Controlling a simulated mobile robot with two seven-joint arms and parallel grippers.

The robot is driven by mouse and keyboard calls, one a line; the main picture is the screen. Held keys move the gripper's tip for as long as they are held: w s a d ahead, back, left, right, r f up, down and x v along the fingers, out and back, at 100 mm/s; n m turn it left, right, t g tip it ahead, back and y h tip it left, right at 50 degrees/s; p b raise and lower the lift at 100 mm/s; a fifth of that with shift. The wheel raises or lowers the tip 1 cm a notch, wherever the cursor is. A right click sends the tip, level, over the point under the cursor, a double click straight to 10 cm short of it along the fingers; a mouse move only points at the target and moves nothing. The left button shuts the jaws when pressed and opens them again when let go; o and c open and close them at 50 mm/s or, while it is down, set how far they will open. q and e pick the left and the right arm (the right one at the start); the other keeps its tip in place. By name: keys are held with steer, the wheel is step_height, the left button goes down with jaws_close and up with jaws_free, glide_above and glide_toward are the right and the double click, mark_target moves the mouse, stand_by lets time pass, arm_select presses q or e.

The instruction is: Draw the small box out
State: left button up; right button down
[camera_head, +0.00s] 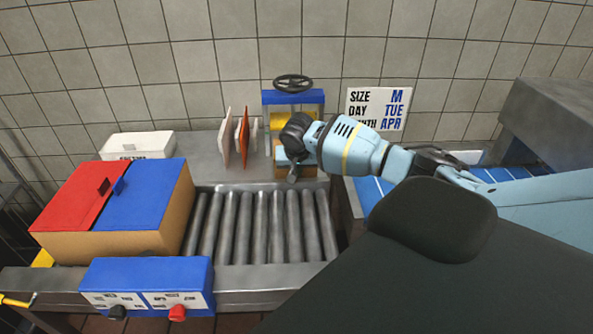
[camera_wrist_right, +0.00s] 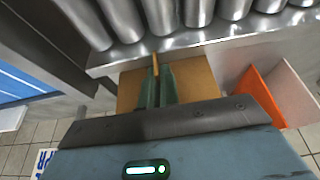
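The small box (camera_wrist_right: 197,78) is tan cardboard and lies below my right gripper (camera_wrist_right: 160,78) in the right wrist view, against the metal edge of the roller bed. The two dark green fingers are close together, with a thin tan upright piece of the box between them. In the head view a tan part of the box (camera_head: 310,172) shows beside my right gripper (camera_head: 292,177), at the foot of the blue and yellow press with a handwheel (camera_head: 293,97). My wrist hides most of the box there. My left gripper is in neither view.
The roller bed (camera_head: 262,225) is clear in front of the press. A large box with red and blue flaps (camera_head: 145,195) stands to its left. Upright white and orange boards (camera_head: 243,137) stand left of the press. A blue control box (camera_head: 150,283) is at the front.

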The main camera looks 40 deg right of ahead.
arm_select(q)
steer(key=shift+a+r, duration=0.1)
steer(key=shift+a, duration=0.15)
arm_select(e)
steer(key=shift+s+a, duration=0.2)
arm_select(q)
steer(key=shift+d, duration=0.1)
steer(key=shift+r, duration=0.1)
arm_select(e)
steer(key=c, duration=1.6)
jaws_free()
steer(key=shift+o, duration=0.2)
steer(key=shift+r, duration=0.1)
steer(key=shift+s+r, duration=0.1)
steer(key=shift+r, duration=0.2)
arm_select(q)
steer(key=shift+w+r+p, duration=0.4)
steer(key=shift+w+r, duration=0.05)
arm_select(e)
steer(key=v, duration=0.7)
